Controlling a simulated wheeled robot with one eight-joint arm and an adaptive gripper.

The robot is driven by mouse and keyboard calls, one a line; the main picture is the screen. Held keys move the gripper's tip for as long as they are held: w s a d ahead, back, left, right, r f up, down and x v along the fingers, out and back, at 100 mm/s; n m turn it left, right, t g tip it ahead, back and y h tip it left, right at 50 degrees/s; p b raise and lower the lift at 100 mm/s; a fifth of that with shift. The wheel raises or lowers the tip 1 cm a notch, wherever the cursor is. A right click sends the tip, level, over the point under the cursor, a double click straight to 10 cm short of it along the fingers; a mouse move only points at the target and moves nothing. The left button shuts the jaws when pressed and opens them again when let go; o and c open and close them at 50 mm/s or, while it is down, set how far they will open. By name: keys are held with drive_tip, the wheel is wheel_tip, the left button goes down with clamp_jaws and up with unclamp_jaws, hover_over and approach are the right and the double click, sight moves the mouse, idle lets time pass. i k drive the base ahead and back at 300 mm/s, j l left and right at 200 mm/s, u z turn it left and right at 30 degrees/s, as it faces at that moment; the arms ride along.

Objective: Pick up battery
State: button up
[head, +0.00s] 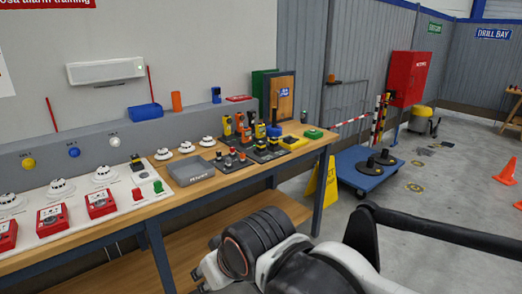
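I cannot make out for certain which item is the battery. A group of small items stands on the wooden bench (232,183). A dark tray there holds several small dark and red pieces (232,157). Behind it stand several upright yellow, orange and black handheld devices (242,130), some of them in dark racks. My arm fills the bottom middle, in front of the bench. My gripper's fingers do not show.
A grey case (190,170) and white detectors (187,147) are on the bench. A white panel with red call points (53,221) covers its left part. A yellow floor sign (328,183) and a blue trolley (350,176) stand right of the bench. Open floor lies beyond, with orange cones (507,171).

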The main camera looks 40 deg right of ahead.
sight(261, 145)
drive_tip(key=z, duration=1.35)
drive_tip(key=i+j, duration=0.15)
drive_tip(key=i, duration=0.45)
drive_tip(key=i+j+u, duration=0.1)
drive_tip(key=i, duration=0.45)
drive_tip(key=i+j, duration=0.2)
drive_tip(key=i, duration=0.4)
drive_tip(key=j+u, duration=0.05)
